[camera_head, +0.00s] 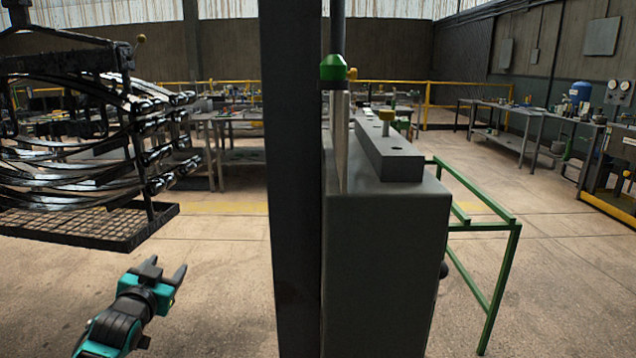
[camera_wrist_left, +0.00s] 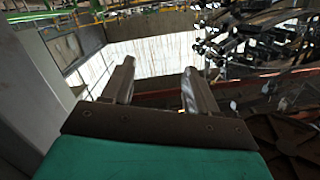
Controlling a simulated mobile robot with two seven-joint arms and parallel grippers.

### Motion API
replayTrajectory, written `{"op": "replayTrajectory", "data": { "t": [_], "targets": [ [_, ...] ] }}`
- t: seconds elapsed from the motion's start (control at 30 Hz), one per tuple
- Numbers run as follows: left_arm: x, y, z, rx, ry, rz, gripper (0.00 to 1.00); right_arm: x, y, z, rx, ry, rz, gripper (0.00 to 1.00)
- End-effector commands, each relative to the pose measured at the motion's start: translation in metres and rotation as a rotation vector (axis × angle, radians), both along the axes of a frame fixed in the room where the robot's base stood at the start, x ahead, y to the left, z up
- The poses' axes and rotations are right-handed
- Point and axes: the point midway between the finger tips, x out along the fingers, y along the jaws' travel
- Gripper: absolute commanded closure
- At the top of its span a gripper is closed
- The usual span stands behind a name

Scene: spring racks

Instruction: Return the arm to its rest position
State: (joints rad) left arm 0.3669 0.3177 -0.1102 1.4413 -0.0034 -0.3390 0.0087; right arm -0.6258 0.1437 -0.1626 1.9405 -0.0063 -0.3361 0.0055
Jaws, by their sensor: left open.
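My left gripper (camera_head: 168,270) is at the lower left of the head view, on a teal and black arm that comes in from the bottom left. Its two fingers are apart, with nothing between them. In the left wrist view the two grey fingers (camera_wrist_left: 157,85) also stand apart and empty. The gripper is in front of and below the spring rack (camera_head: 105,222), apart from it. The rack is dark metal with a mesh base and holds several curved leaf springs (camera_head: 60,186). My right gripper is in neither view.
A dark upright post (camera_head: 292,180) and a grey machine cabinet (camera_head: 385,270) stand in the middle. A green frame (camera_head: 508,265) is to their right. Workbenches (camera_head: 520,122) and yellow rails (camera_head: 428,100) are behind. The floor around the left gripper is clear.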

Motion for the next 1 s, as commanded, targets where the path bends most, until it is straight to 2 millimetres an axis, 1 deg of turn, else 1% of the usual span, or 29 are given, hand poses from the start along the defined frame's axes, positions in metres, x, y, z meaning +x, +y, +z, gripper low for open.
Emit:
{"op": "replayTrajectory", "data": {
  "t": [0.03,0.07,0.1,0.17,0.2,0.27,0.3,0.37,0.4,0.47,0.5,0.57,0.6,0.7,0.73,0.83,0.9,1.0],
  "targets": [
    [-0.015,-0.010,-0.023,-0.007,0.033,-0.016,0.41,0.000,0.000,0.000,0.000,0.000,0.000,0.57],
    [-0.023,-0.016,-0.035,-0.013,0.049,-0.024,0.41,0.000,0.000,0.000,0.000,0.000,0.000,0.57],
    [-0.036,-0.024,-0.052,-0.021,0.074,-0.035,0.41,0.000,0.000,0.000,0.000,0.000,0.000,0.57],
    [-0.058,-0.036,-0.077,-0.034,0.113,-0.053,0.41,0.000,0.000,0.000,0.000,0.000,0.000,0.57],
    [-0.075,-0.045,-0.094,-0.045,0.142,-0.064,0.41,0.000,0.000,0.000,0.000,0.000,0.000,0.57],
    [-0.104,-0.059,-0.119,-0.065,0.187,-0.081,0.41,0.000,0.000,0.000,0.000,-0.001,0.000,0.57],
    [-0.124,-0.068,-0.135,-0.078,0.217,-0.092,0.41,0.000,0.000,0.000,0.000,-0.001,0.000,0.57],
    [-0.155,-0.081,-0.156,-0.102,0.262,-0.106,0.41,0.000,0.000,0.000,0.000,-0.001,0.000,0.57],
    [-0.176,-0.089,-0.168,-0.118,0.293,-0.114,0.41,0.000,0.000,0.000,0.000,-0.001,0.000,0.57],
    [-0.208,-0.100,-0.184,-0.143,0.337,-0.123,0.41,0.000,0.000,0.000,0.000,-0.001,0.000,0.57],
    [-0.228,-0.107,-0.193,-0.160,0.365,-0.128,0.41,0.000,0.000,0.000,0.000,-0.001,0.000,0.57],
    [-0.257,-0.116,-0.202,-0.184,0.403,-0.133,0.41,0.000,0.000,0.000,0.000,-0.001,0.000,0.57],
    [-0.274,-0.121,-0.208,-0.198,0.425,-0.134,0.41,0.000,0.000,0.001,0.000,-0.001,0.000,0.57],
    [-0.308,-0.131,-0.215,-0.227,0.471,-0.135,0.41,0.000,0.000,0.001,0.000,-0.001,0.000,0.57],
    [-0.315,-0.133,-0.216,-0.233,0.481,-0.135,0.41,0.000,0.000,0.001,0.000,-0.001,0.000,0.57],
    [-0.332,-0.137,-0.219,-0.249,0.503,-0.134,0.41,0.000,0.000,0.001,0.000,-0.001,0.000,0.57],
    [-0.337,-0.139,-0.219,-0.254,0.509,-0.133,0.41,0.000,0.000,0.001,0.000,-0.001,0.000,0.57],
    [-0.338,-0.139,-0.219,-0.255,0.511,-0.133,0.41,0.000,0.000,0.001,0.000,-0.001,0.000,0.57]
  ]
}}
